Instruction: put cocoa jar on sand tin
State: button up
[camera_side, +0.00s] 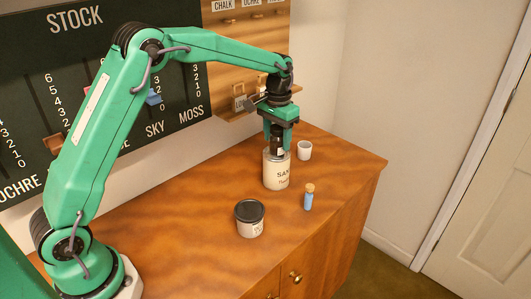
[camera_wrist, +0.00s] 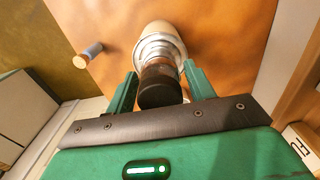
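The cocoa jar (camera_wrist: 158,74), a small jar with brown contents and a black lid, is upright between my fingers in the wrist view. It stands over the sand tin's ringed metal lid and appears to rest on it. The sand tin (camera_side: 276,173) is a cream can with dark lettering, upright on the cabinet top; its pale side also shows in the wrist view (camera_wrist: 158,29). My gripper (camera_side: 277,148) points down above the tin, its fingers on either side of the jar. In the wrist view (camera_wrist: 160,75) narrow gaps show between fingers and jar, so it looks open. The side view partly hides the jar.
The wooden cabinet top (camera_side: 345,172) is clear at right. A stock board (camera_side: 185,118) stands along the wall.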

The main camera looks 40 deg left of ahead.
jog(key=shift+o, duration=0.6)
jog(key=shift+r, duration=0.1)
notch_tip(320, 180, up, 11)
jog(key=shift+r, duration=0.6)
jog(key=shift+s, duration=0.1)
